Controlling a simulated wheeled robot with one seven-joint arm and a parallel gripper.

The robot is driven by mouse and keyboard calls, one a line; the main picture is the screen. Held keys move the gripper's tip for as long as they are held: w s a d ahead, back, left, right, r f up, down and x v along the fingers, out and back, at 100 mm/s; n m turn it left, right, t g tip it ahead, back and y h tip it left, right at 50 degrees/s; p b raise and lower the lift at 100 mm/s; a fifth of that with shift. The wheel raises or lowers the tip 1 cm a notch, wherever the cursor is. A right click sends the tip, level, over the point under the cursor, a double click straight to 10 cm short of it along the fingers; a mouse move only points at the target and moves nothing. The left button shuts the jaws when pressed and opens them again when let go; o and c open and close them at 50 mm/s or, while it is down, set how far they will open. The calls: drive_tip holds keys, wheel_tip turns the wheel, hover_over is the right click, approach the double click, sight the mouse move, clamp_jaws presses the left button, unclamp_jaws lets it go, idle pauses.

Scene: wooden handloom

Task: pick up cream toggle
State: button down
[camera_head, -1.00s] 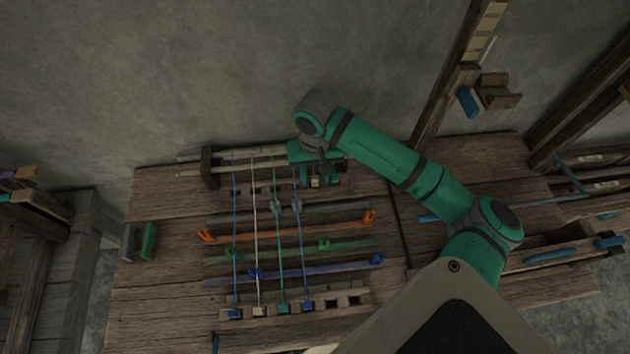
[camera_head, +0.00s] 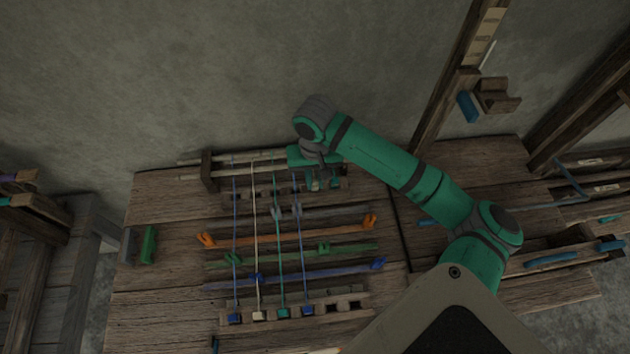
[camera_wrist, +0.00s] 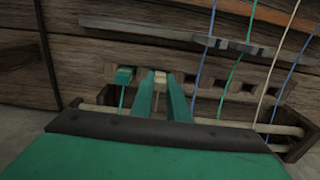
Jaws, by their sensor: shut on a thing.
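The cream toggle (camera_wrist: 160,78) is a small pale block between my two green fingers in the wrist view, at the slotted wooden rack (camera_wrist: 206,82). My gripper (camera_wrist: 161,84) is shut on it, with a finger on each side. Whether the toggle is clear of its slot I cannot tell. In the head view my gripper (camera_head: 322,183) is at the right part of the rear rack, and the toggle is mostly hidden by the fingers.
A teal toggle (camera_wrist: 124,75) sits in the rack close beside my fingers. Blue, cream and teal threads (camera_head: 276,240) run to the front rack (camera_head: 340,303). Orange (camera_head: 290,236), green and blue bars cross beneath them. Pale rods (camera_head: 240,170) lie behind the rear rack.

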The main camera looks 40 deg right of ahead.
drive_tip(key=shift+r, duration=0.5)
drive_tip(key=s+a+r, duration=0.3)
drive_tip(key=s+r, duration=0.8)
drive_tip(key=s, duration=0.2)
drive_tip(key=shift+s+a+r, duration=0.2)
drive_tip(key=shift+s+r, duration=0.05)
drive_tip(key=shift+s, duration=0.05)
idle(0.4)
